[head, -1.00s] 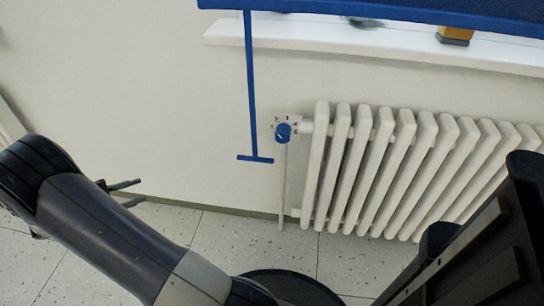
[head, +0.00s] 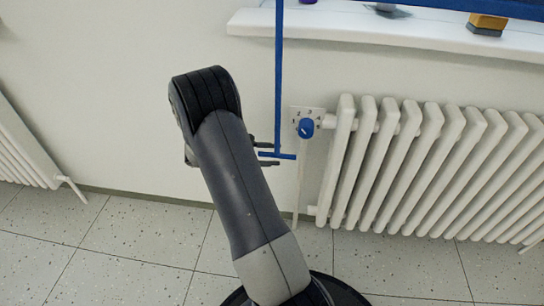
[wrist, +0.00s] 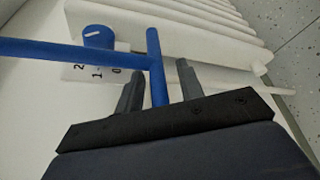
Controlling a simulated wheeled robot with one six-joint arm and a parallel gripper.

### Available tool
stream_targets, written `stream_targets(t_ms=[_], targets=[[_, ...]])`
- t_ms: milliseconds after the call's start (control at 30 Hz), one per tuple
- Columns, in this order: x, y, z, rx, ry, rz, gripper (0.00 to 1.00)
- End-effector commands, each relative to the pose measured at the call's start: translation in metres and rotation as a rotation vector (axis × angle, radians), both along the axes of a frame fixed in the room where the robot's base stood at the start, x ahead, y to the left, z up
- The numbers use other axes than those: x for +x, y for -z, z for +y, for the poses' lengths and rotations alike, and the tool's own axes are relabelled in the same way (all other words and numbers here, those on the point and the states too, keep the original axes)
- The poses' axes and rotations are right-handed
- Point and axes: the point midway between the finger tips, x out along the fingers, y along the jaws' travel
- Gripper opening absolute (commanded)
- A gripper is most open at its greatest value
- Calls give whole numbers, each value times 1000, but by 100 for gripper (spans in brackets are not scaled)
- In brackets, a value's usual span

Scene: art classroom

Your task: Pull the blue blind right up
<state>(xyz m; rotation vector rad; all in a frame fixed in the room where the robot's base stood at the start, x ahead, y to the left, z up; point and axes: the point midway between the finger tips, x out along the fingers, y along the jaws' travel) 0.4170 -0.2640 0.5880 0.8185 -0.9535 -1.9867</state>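The blue blind (head: 470,4) shows only as its lower edge along the top right of the head view. Its blue pull rod (head: 278,80) hangs down in front of the wall and ends in a short crossbar (head: 277,155). My gripper (head: 268,155) is at the crossbar in the head view. In the wrist view my gripper (wrist: 159,90) has its two fingers apart, with the blue crossbar (wrist: 155,65) between them. A gap shows on each side of the bar. The rod (wrist: 70,50) runs off to the left there.
A white radiator (head: 430,165) with a blue valve knob (head: 306,127) is just right of the crossbar. A white sill (head: 380,32) above it holds a yellow-and-grey item (head: 487,23). Another radiator (head: 25,150) is at far left. Tiled floor is clear between them.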

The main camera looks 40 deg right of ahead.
Motion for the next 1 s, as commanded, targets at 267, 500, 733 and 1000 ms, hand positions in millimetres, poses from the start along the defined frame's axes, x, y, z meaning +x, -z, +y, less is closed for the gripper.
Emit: stream_targets(t_ms=[267,500,733,1000], targets=[[-2,1,-3,0,-1,0,36],[-2,1,-3,0,-1,0,21],[-2,1,-3,0,0,0,3],[-2,1,-3,0,0,0,0]])
